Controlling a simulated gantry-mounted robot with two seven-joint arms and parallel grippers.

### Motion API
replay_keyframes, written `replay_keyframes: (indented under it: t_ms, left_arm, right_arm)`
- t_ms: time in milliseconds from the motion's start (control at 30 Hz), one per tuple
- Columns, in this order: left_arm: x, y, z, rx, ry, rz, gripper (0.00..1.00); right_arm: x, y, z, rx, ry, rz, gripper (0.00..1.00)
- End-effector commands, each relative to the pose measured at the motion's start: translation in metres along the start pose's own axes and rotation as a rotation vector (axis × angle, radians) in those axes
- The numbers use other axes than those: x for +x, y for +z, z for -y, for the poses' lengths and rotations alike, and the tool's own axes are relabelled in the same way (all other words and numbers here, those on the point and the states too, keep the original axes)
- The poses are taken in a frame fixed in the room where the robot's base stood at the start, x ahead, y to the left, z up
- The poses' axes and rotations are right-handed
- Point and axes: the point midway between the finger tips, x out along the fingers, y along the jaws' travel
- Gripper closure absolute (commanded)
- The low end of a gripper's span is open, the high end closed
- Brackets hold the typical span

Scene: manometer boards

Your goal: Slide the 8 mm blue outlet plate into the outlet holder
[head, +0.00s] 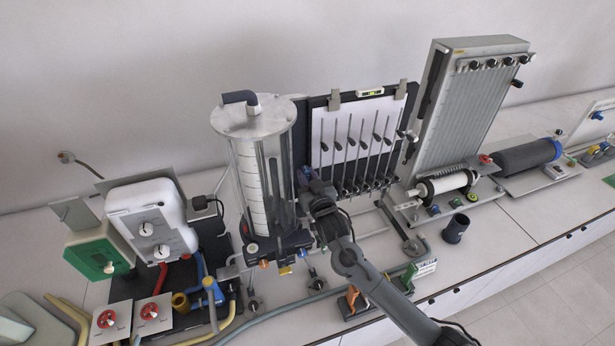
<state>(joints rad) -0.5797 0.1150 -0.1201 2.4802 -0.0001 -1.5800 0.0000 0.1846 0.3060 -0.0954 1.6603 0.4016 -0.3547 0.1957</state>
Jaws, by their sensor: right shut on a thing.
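My right arm comes in from the lower right, and its gripper (309,184) is beside the right side of the clear cylindrical tank (262,170). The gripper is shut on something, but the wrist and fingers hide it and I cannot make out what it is. No blue 8 mm outlet plate can be told apart in this view. The outlet holder cannot be made out either; the area at the tank's right side is partly covered by my gripper. My left gripper is not in view.
A manometer board (350,140) with several dark-tipped tubes stands just behind my gripper. A tall inclined board (468,110) stands to the right. A dark cup (456,228) and a green-white block (420,270) are near the front edge. Control boxes (150,222) and hoses crowd the left.

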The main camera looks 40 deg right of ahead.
Motion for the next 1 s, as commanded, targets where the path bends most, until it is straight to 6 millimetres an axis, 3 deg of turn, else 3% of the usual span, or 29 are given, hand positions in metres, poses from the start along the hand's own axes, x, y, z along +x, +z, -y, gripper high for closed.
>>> replay_keyframes:
  t_ms: [1000]
  left_arm:
    - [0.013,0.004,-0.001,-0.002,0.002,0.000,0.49]
  right_arm:
    - [0.000,0.023,0.000,0.000,0.000,0.000,1.00]
